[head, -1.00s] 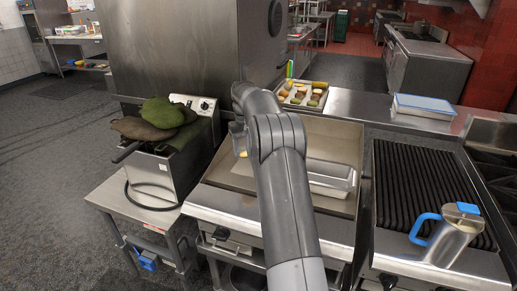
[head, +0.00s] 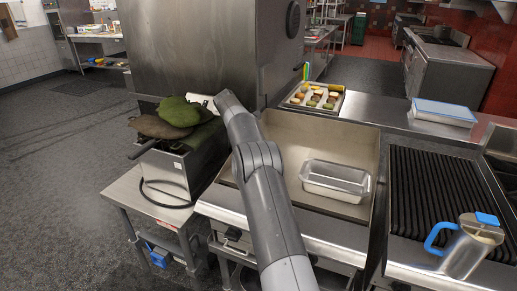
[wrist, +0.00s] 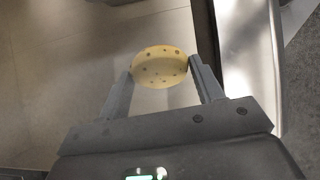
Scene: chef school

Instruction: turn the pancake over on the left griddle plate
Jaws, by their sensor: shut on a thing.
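The pancake (wrist: 160,66) is round, pale yellow and dotted with dark specks. In the wrist view it sits between the two fingertips of my gripper (wrist: 162,78), which is shut on it by opposite edges, with one speckled face towards the camera. Its other face is hidden. The flat griddle plate (head: 292,165) is left of the ribbed grill in the head view, and its bare surface (wrist: 60,85) fills the left of the wrist view. My arm hides the gripper and the pancake in the head view. I cannot tell the pancake's height above the plate.
A metal pan (head: 335,180) stands on the right part of the griddle. A fryer with green and brown cloths (head: 185,115) stands to the left. A ribbed grill (head: 435,190) with a blue-handled jug (head: 465,248) is to the right. A food tray (head: 312,97) is behind.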

